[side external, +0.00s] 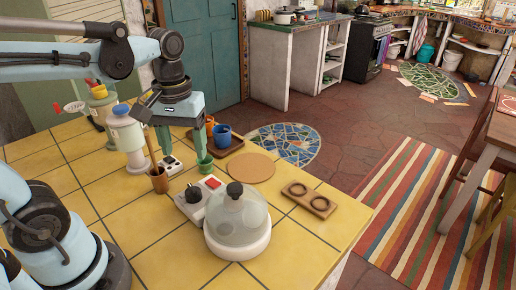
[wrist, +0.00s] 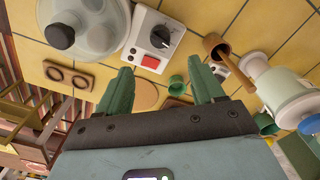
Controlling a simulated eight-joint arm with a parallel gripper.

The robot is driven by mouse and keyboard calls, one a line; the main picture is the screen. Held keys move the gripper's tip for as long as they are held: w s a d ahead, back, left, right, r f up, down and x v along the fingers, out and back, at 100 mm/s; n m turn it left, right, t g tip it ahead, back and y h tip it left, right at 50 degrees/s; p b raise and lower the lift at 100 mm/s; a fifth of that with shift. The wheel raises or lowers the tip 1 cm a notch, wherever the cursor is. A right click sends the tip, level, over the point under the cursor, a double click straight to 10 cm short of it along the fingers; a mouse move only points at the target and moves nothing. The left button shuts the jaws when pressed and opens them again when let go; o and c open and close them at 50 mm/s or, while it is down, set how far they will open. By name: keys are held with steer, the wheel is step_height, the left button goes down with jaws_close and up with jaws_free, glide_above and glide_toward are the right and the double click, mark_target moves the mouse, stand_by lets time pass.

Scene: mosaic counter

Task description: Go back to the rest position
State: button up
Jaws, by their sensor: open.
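My gripper (side external: 181,151) is above the tiled counter (side external: 150,245), its two green fingers spread apart and pointing down. The wrist view shows the same gripper (wrist: 162,78) with nothing held between its fingers. A small green cup (side external: 205,164) is close to one fingertip in the side view; whether they touch is hard to tell. In the wrist view the green cup (wrist: 178,87) shows in the gap between the fingers, apparently below them.
Around my gripper stand a blue-and-white jar (side external: 128,138), a brown cup with a stick (side external: 159,182), a control box with red button (side external: 212,183), a glass dome (side external: 240,217) and a tray (side external: 232,149) with cups. A round mat (side external: 252,168) and ringed board (side external: 309,199) lie right.

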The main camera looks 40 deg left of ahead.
stand_by(0.4)
steer(key=d+m+t, duration=0.1)
steer(key=m+t, duration=0.1)
steer(key=w+f+m+t, duration=0.1)
steer(key=m+t, duration=0.1)
steer(key=w+d+m+t, duration=0.1)
steer(key=m+t, duration=0.2)
steer(key=shift+w+d+f, duration=0.1)
steer(key=shift+d+f, duration=0.2)
